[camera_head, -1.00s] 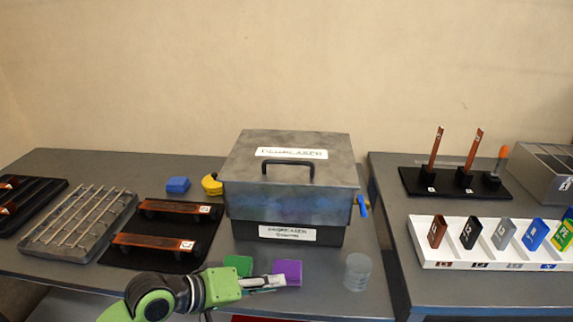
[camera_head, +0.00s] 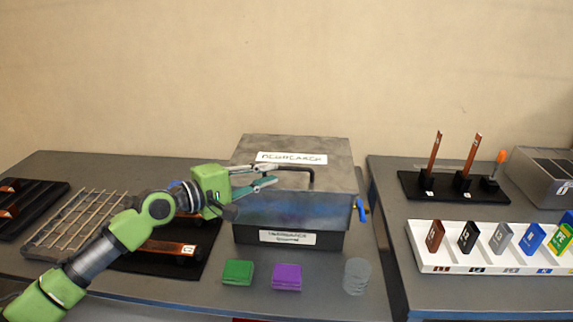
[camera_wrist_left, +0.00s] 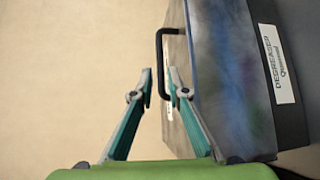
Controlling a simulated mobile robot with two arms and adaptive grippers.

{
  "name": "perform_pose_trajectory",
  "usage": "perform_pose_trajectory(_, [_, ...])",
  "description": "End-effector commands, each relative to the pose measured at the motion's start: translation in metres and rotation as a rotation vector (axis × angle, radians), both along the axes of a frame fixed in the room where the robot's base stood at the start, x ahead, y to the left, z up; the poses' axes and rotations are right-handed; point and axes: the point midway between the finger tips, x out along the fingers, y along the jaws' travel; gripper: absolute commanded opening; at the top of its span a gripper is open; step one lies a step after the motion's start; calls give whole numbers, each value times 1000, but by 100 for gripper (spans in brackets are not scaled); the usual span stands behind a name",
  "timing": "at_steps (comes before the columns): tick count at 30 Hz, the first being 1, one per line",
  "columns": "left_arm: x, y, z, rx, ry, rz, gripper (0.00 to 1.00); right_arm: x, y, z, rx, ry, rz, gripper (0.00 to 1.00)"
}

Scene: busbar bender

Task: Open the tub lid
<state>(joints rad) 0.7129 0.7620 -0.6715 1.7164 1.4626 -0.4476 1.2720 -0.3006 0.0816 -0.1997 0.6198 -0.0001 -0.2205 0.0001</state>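The grey metal tub (camera_head: 290,212) stands on the table with its lid (camera_head: 322,150) shut. The lid has a white label and a black bar handle (camera_head: 312,178) at its front; the handle also shows in the left wrist view (camera_wrist_left: 160,55). My left gripper (camera_head: 272,174) is at the left front of the lid, close to the handle. Whether a finger touches the handle or lid I cannot tell. My right gripper is not in view.
Green pads (camera_head: 238,273), purple pads (camera_head: 287,277) and clear discs (camera_head: 356,276) lie before the tub. A blue lever (camera_head: 361,210) sticks out at its right. A white tray (camera_head: 480,262) and black stand (camera_head: 420,190) are on the right table.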

Motion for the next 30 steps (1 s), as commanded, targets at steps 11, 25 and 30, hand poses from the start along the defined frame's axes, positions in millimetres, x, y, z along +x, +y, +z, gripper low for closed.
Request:
perform_pose_trajectory(11, [40, -41, -8, 2, -1, 0, 15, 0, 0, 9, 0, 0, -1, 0])
perform_pose_trajectory(25, [44, -45, -10, 3, -1, -1, 0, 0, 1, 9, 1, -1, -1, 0])
perform_pose_trajectory(30, [43, -45, -10, 3, 0, -1, 0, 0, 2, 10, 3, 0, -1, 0])
